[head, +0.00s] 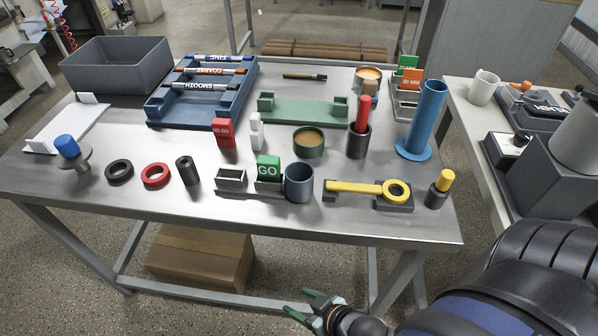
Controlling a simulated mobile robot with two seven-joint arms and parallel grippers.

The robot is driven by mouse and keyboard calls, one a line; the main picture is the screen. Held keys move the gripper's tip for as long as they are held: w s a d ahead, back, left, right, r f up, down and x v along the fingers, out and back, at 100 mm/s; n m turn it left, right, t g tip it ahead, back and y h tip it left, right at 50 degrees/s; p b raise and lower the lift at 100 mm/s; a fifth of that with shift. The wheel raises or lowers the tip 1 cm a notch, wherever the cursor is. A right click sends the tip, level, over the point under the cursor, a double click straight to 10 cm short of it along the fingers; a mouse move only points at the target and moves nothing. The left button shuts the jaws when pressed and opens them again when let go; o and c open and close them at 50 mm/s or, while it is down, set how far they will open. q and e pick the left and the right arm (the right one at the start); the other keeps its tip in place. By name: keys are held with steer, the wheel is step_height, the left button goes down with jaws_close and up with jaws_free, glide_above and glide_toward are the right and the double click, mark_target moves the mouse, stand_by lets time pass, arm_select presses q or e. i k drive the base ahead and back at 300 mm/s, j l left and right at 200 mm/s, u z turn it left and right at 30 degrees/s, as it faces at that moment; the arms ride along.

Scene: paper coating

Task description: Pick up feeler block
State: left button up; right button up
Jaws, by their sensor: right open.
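No block is labelled as a feeler block, so I cannot tell which one it is. Nearer are a green GO block (268,169) in a grey holder, a red NO GO block (223,133) and a small white block (256,131), both upright. My right gripper (301,304) is open and empty, low in front of the table, well away from all blocks. My left gripper is out of view.
The steel table (330,225) also bears a blue pen rack (165,117), a grey bin (115,65), a blue cylinder on a disc (425,115), a yellow ring gauge (355,188) and a grey cup (299,183). The front strip is clear. A side table stands right.

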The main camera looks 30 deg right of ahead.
mark_target(268, 167)
steer(key=i+z, duration=0.15)
steer(key=z, duration=0.25)
steer(key=i+l+z, duration=0.1)
steer(key=z, duration=0.35)
steer(key=i, duration=0.2)
